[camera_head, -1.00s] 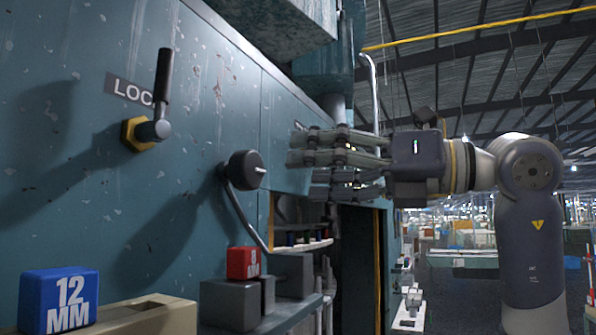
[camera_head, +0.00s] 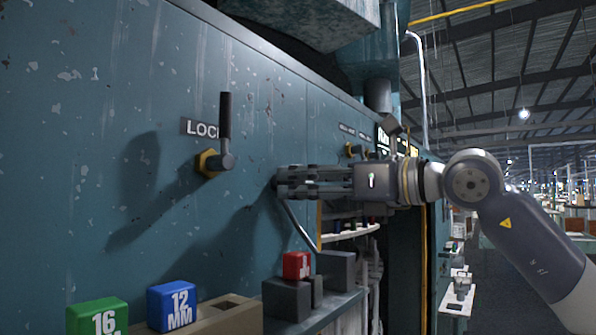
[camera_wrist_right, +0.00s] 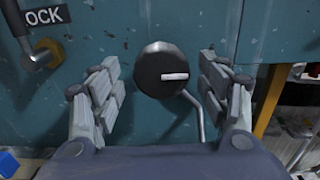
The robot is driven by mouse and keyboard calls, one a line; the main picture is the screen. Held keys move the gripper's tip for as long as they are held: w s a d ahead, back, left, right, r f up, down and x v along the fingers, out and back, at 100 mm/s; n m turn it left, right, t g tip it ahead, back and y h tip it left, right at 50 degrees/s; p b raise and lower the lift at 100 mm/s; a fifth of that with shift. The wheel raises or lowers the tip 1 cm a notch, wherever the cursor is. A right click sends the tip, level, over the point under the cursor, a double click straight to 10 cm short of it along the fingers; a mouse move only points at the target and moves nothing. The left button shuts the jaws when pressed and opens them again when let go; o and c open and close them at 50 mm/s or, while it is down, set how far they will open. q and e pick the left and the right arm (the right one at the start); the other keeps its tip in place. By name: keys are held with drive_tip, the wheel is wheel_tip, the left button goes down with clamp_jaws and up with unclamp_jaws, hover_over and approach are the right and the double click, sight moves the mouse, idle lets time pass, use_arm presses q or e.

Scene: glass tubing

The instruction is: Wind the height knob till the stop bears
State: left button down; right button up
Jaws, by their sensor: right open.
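The height knob (camera_wrist_right: 162,70) is a round black knob with a white mark on its face, on the teal machine panel (camera_wrist_right: 130,18). In the right wrist view it sits between the two spread fingers of my right gripper (camera_wrist_right: 162,92), with a gap on each side. In the head view my right gripper (camera_head: 282,184) reaches in from the right and covers most of the knob. A bent grey rod (camera_head: 297,228) runs down from behind the knob. I cannot make out the stop. My left gripper is not in view.
A black lock lever (camera_head: 225,118) stands upright on its yellow collar, left of the knob. Below are a green 16 mm block (camera_head: 97,316), a blue 12 mm block (camera_head: 172,306), a red block (camera_head: 297,265) and grey blocks (camera_head: 286,299) on a ledge.

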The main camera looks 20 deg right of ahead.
drive_tip(key=shift+w+a+r, duration=0.15)
drive_tip(key=shift+w+a, duration=0.25)
drive_tip(key=shift+w, duration=0.05)
drive_tip(key=shift+w+a+f+p, duration=0.2)
drive_tip(key=shift+w+f+p, duration=0.1)
drive_tip(key=shift+w, duration=0.35)
drive_tip(key=shift+s+r, duration=0.1)
drive_tip(key=shift+s, duration=0.05)
drive_tip(key=c, duration=1.1)
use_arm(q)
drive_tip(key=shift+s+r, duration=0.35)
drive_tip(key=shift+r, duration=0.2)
use_arm(e)
drive_tip(key=shift+o, duration=0.2)
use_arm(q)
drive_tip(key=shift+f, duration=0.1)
